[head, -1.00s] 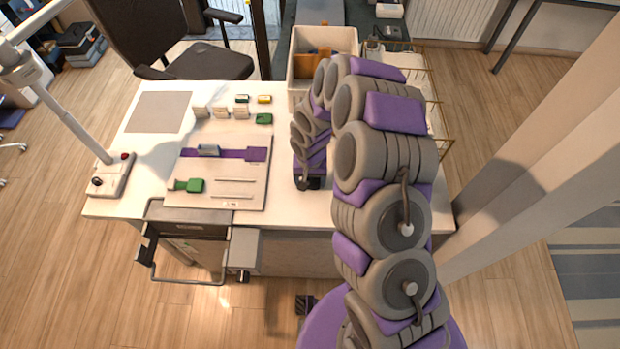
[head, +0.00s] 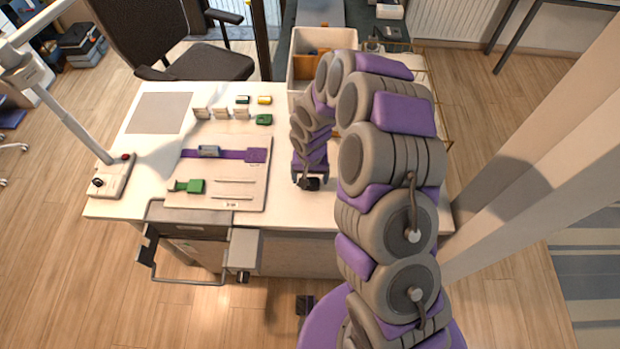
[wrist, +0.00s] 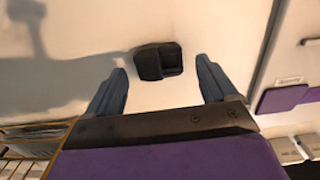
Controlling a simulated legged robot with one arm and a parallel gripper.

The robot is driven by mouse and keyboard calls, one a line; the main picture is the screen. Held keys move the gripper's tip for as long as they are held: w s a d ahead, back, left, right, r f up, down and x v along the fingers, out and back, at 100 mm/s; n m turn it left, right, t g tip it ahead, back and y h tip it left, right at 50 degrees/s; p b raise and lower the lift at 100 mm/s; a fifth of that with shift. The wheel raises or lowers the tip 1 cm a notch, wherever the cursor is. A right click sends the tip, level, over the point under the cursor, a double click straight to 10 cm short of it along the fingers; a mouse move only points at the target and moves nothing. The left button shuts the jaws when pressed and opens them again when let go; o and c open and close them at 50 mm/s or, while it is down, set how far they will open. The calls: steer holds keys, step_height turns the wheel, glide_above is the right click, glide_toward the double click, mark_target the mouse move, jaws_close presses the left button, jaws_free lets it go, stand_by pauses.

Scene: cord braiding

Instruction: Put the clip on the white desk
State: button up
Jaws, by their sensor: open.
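A small black piece with a hollow on one side, which looks like the clip (wrist: 158,62), lies on the white desk (wrist: 140,20). It also shows as a dark spot in the head view (head: 311,184), near the desk's front edge (head: 290,215). My gripper (wrist: 161,66) is open, its two blue-grey fingers apart, with the clip in the gap between their tips. I cannot tell if either finger touches it. In the head view my gripper (head: 309,175) is low over the desk, partly hidden by my arm.
A pale board (head: 200,198) with a purple strap (head: 232,155) and a green piece (head: 195,187) lies left of my gripper. A white bin (head: 300,45) stands behind the desk. A lamp base (head: 112,180) is at the left. A wire basket (head: 440,110) is at the right.

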step_height(320, 180, up, 10)
steer(key=p, duration=0.1)
steer(key=shift+f+p, duration=0.15)
steer(key=shift+p, duration=0.25)
steer(key=shift+d, duration=0.1)
step_height(320, 180, up, 11)
glide_above(311, 183)
steer(key=s+d, duration=0.5)
steer(key=s, duration=0.1)
steer(key=s+d+r, duration=0.3)
steer(key=s, duration=0.5)
steer(key=s+d+r+g, duration=0.1)
steer(key=s+d+r, duration=0.2)
steer(key=s, duration=0.6)
steer(key=s+d+r, duration=0.3)
steer(key=s+r, duration=0.2)
steer(key=s, duration=0.4)
steer(key=shift+r+g, duration=0.25)
steer(key=shift+g, duration=0.15)
